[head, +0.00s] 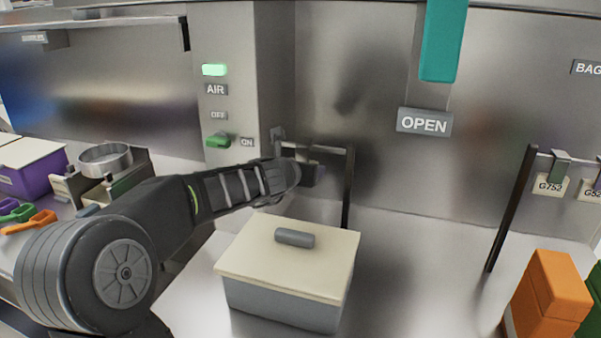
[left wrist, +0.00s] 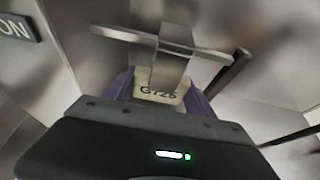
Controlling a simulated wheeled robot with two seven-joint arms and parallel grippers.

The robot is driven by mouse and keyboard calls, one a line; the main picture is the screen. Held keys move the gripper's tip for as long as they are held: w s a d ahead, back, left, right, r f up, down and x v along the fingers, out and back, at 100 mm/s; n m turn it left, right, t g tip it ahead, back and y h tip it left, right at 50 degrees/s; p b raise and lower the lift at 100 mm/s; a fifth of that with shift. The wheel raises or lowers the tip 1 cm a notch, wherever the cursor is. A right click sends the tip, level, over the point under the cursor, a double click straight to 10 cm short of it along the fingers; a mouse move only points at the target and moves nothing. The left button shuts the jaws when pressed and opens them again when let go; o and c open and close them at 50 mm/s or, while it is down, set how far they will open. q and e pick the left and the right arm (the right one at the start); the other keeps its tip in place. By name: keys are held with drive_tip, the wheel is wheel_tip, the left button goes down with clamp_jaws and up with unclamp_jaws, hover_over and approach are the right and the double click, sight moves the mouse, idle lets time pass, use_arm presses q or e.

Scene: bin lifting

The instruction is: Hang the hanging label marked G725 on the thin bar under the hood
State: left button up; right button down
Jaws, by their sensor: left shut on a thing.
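The hanging label marked G725 (left wrist: 158,88) is a cream tag with a flat grey metal hook (left wrist: 172,67) above it, seen in the left wrist view. My left gripper (head: 310,174) is shut on the label, with purple finger pads on both sides of it. The thin bar (left wrist: 118,36) crosses at the hook's upper end; I cannot tell whether the hook is over it or only against it. In the head view, the bar (head: 325,149) runs from the steel wall to a black post (head: 347,190); my gripper partly hides the label there. My right gripper is not in view.
A grey bin with a cream lid (head: 290,258) stands just below my left gripper. Another rack at right holds labels, one marked G752 (head: 550,187). Orange bins (head: 548,290) stand front right. An OPEN sign (head: 424,122) is on the back wall.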

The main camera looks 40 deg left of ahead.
use_arm(q)
drive_tip(key=shift+b+x, duration=0.3)
drive_tip(key=shift+x, duration=2)
drive_tip(key=shift+r, duration=0.1)
drive_tip(key=o, duration=1.3)
